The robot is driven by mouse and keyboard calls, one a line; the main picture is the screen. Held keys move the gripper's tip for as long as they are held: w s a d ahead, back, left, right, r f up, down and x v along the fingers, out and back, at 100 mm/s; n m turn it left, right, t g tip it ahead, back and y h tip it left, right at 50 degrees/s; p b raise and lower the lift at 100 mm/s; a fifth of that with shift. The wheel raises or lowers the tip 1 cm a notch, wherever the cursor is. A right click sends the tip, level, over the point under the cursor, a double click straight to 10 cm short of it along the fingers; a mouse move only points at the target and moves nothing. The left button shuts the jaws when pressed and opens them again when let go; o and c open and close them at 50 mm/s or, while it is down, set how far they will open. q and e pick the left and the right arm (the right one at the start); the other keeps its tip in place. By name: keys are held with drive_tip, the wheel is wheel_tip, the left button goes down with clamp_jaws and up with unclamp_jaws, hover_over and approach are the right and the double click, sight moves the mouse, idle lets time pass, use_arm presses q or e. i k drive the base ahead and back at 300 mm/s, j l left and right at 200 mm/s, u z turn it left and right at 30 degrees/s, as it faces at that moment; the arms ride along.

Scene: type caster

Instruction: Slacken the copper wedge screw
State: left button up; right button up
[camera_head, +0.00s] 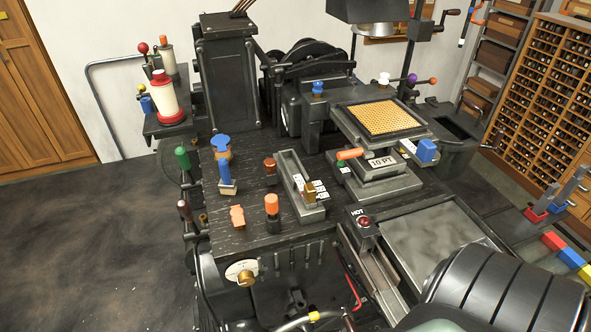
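A reddish-brown, copper-coloured knob (270,165) stands upright on the dark machine top, left of a grey channel-shaped block (291,178). It is the closest match to the copper wedge screw, but its thread and any wedge cannot be made out. A brass-brown piece (310,191) sits at the near end of the channel beside small white number labels (318,187). Neither of my grippers shows in the head view, and nothing is seen touching the knob.
Near the knob stand an orange-topped post (272,204), an orange clamp-like piece (237,216) and a blue-handled lever (226,178). To the right is a mould block marked 10 PT (382,162). A red button labelled HOT (363,221) stands near a grey metal pan (440,235).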

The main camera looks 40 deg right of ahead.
sight(270, 164)
drive_tip(key=z, duration=1.35)
drive_tip(key=k+j, duration=0.05)
